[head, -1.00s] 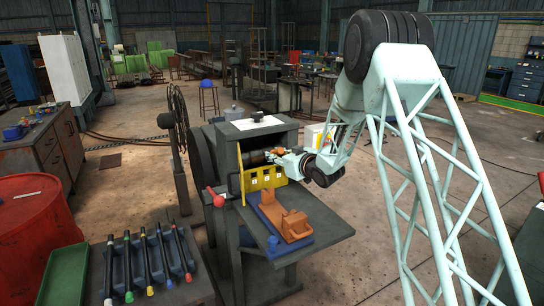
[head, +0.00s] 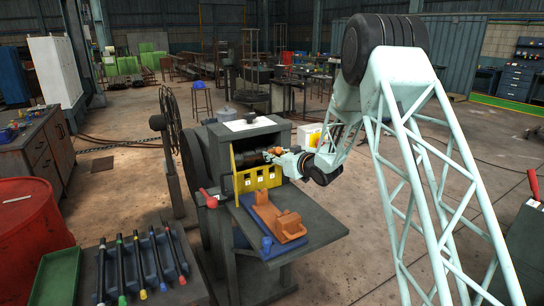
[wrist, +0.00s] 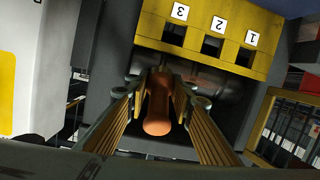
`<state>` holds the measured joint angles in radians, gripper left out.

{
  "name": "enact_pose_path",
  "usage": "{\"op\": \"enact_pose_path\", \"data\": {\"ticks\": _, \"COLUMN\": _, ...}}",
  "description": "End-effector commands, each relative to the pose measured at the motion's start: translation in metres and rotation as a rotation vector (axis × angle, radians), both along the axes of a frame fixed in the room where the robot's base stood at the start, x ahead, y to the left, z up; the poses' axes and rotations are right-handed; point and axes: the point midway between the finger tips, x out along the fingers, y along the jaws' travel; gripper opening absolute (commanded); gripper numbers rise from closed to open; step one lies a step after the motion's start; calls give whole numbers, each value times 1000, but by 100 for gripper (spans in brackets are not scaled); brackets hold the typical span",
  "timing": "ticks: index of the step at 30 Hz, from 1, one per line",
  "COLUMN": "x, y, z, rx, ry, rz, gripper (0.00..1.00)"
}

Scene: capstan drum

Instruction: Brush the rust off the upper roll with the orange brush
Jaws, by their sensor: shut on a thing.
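My gripper (head: 275,152) reaches into the open front of the dark machine from the right. In the wrist view my gripper (wrist: 160,92) is shut on the orange brush (wrist: 157,112), with a finger on each side of its handle. The brush's far end lies close to a brownish roll (wrist: 208,86); bristles and any contact are hidden. In the head view a dark roll (head: 248,159) shows behind the yellow plate. I cannot tell the upper roll from a lower one, nor how much rust is on it.
The yellow plate (head: 256,177) with numbered slots stands in front of the rolls. An orange holder (head: 282,222) sits on a blue tray (head: 267,246) on the machine's shelf. A red-knobbed lever (head: 208,198) is at the left. A rack of several tools (head: 143,268) stands front left.

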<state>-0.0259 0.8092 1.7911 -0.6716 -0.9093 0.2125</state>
Motion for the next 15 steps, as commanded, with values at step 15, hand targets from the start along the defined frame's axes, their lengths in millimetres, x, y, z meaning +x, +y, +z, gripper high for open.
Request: {"op": "enact_pose_path", "data": {"ticks": 15, "x": -4, "y": 8, "z": 0, "rx": 0, "ry": 0, "rz": 2, "gripper": 9}}
